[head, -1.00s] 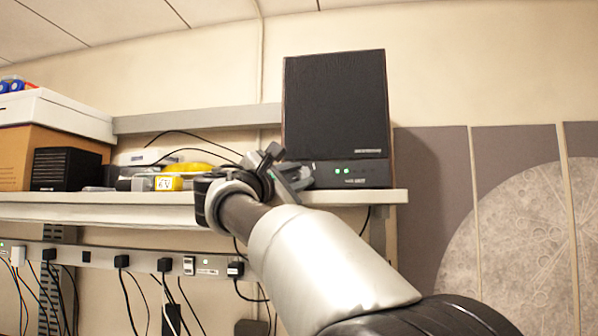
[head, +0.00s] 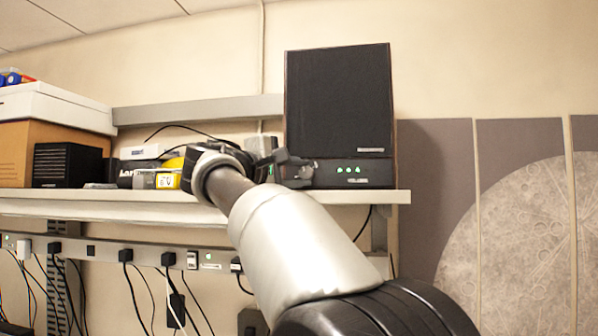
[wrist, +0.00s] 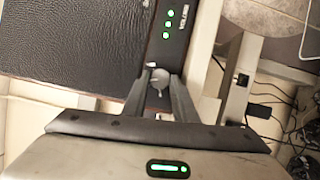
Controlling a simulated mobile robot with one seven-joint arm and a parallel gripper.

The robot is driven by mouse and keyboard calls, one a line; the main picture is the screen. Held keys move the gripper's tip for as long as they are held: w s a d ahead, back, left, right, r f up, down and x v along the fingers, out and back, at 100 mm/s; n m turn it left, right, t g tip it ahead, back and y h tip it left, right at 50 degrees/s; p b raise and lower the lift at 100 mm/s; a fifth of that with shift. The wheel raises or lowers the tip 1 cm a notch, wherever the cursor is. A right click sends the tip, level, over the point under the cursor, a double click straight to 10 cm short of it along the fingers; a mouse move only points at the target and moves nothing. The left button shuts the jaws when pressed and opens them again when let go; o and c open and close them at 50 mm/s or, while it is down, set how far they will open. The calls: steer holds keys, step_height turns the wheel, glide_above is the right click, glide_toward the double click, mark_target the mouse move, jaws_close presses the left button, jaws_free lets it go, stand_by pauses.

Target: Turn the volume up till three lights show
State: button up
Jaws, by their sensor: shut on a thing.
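The black speaker (head: 336,105) stands upright on the shelf. Its lower front panel (head: 365,178) shows three green lights (head: 348,170) in a row. In the wrist view the three lights (wrist: 168,24) also glow green on the panel, beside the small lettering. A round grey volume knob (wrist: 158,80) sits between my two fingertips. My gripper (wrist: 157,84) is shut on the knob at the speaker's front. In the head view my gripper (head: 290,168) reaches the left part of the panel and hides the knob.
The shelf (head: 110,207) carries a smaller black box (head: 66,165), a yellow item (head: 168,181) and a cardboard box with a white lid (head: 50,108) to the left. Below hangs a power strip with several plugs and cables. Grey wall panels (head: 437,180) stand right.

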stand_by(0.3)
steer(key=o, duration=1)
steer(key=shift+o, duration=0.2)
steer(key=shift+s+f, duration=0.1)
